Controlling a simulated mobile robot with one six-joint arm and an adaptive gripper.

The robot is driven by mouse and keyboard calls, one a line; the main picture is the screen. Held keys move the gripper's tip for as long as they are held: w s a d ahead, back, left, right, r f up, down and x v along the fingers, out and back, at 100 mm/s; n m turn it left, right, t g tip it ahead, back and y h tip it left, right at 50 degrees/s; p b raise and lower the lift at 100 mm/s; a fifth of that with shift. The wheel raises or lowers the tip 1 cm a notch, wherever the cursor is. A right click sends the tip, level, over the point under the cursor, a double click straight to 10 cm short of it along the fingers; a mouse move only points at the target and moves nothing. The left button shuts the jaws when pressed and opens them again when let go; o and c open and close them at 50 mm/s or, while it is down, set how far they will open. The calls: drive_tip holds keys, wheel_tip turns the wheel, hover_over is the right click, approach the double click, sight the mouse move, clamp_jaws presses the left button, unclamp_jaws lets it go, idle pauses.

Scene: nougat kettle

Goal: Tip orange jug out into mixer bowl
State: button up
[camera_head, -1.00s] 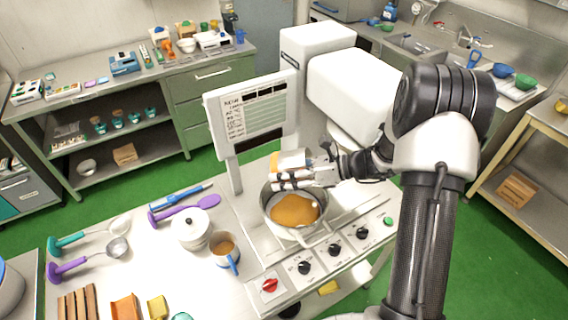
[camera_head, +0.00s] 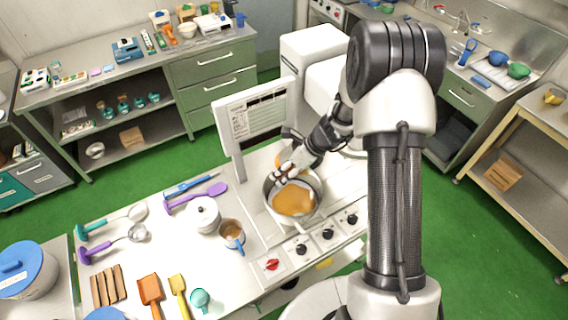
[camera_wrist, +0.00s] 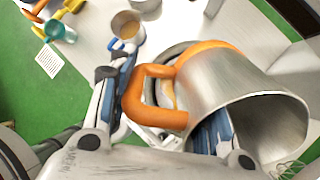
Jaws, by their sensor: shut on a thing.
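My gripper (camera_head: 282,172) is at the far rim of the mixer bowl (camera_head: 268,201) in the head view. In the wrist view my gripper (camera_wrist: 160,100) is shut on the orange jug (camera_wrist: 222,88), with the orange handle (camera_wrist: 156,117) between its fingers. The jug has a grey metal body and an orange band at its far end. It lies tilted over on its side, above the bowl. In the head view the jug is mostly hidden by my gripper and arm. The bowl holds an amber mass (camera_head: 294,200). No falling stream is visible.
The display panel (camera_head: 252,116) stands close behind the bowl, beside the white mixer (camera_head: 311,53). Ladles, spatulas and a teal cup (camera_head: 200,299) lie around the table's left and front.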

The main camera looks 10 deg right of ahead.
wheel_tip(320, 180, up, 2)
drive_tip(key=g+h, duration=0.1)
drive_tip(key=h, duration=0.2)
drive_tip(key=g+h, duration=0.1)
drive_tip(key=h, duration=0.2)
idle(0.7)
